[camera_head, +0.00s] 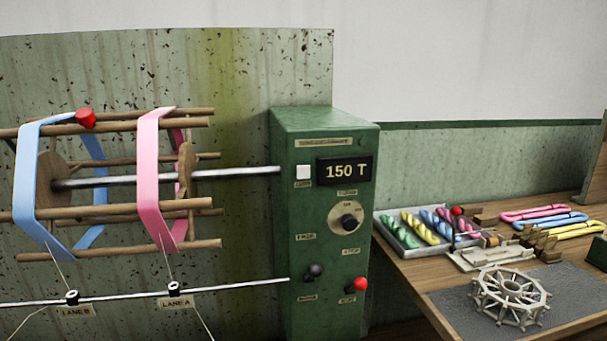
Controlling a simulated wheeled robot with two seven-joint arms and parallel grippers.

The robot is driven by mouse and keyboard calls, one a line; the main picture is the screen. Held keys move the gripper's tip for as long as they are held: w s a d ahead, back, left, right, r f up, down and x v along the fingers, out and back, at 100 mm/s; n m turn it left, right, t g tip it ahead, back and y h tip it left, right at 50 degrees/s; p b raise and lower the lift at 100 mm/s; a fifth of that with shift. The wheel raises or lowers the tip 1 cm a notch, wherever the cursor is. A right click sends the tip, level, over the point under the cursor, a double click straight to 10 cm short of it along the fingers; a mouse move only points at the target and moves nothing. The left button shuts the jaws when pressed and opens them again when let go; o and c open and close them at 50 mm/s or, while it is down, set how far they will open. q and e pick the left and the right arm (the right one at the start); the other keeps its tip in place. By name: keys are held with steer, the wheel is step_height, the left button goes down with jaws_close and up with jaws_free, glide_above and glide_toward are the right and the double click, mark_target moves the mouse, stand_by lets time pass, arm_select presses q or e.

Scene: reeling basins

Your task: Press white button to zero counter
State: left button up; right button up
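Below the display are a round dial (348,221), a black knob (314,271) and a red knob (360,284). Neither of my grippers shows in the head view.
A wooden reel (120,210) with blue and pink bands stands left of the box, its metal shaft reaching the box. A thin rail (130,297) runs below it. At right, a wooden table (410,268) bears a tray (396,232) of twisted skeins, more skeins and a pale wheel-like frame (510,297).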

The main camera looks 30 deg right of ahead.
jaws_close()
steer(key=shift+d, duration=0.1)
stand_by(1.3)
